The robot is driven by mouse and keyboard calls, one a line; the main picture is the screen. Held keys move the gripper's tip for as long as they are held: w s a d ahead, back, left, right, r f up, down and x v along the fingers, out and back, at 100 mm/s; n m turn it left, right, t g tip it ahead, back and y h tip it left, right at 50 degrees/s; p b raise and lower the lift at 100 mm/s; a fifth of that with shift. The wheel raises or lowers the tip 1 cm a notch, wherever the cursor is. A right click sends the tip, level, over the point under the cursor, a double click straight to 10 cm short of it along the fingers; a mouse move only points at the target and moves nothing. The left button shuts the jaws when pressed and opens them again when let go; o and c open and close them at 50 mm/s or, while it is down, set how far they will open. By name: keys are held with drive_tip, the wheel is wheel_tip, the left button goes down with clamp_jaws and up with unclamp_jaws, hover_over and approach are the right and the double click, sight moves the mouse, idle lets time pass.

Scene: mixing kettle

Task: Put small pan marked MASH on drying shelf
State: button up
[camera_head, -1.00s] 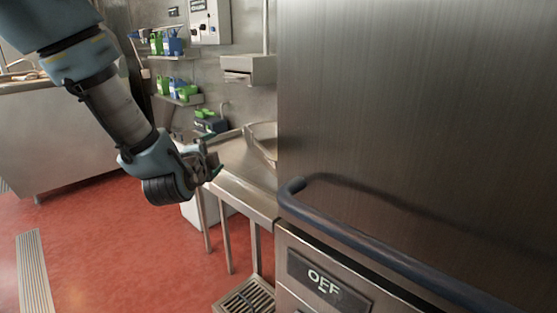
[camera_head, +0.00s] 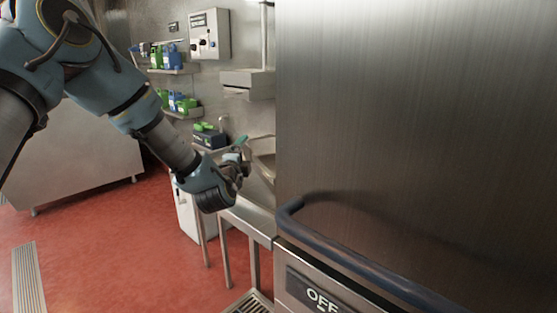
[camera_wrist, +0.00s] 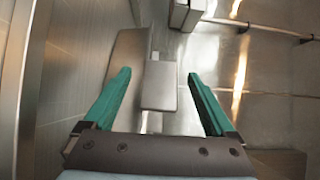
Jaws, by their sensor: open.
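My gripper (camera_head: 243,150) is above the steel counter, left of the big steel panel. In the wrist view its two teal fingers are spread (camera_wrist: 160,74), with nothing held between them. A steel rounded vessel, a pan or a basin (camera_head: 265,147), shows on the counter just right of my gripper, partly hidden by the panel. No MASH marking is readable in either view. In the wrist view a flat grey square piece (camera_wrist: 159,87) and a larger grey plate (camera_wrist: 129,68) lie beyond the fingers; I cannot tell what they belong to. I cannot identify the drying shelf for certain.
The big steel panel (camera_head: 420,100) with its dark bar handle (camera_head: 350,242) blocks the right side. A steel wall ledge (camera_head: 247,85) is above the counter (camera_head: 247,218). Wall shelves (camera_head: 178,70) hold green and blue containers. Red floor (camera_head: 100,250) is clear at left.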

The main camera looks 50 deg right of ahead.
drive_tip(key=shift+x, duration=1)
clamp_jaws()
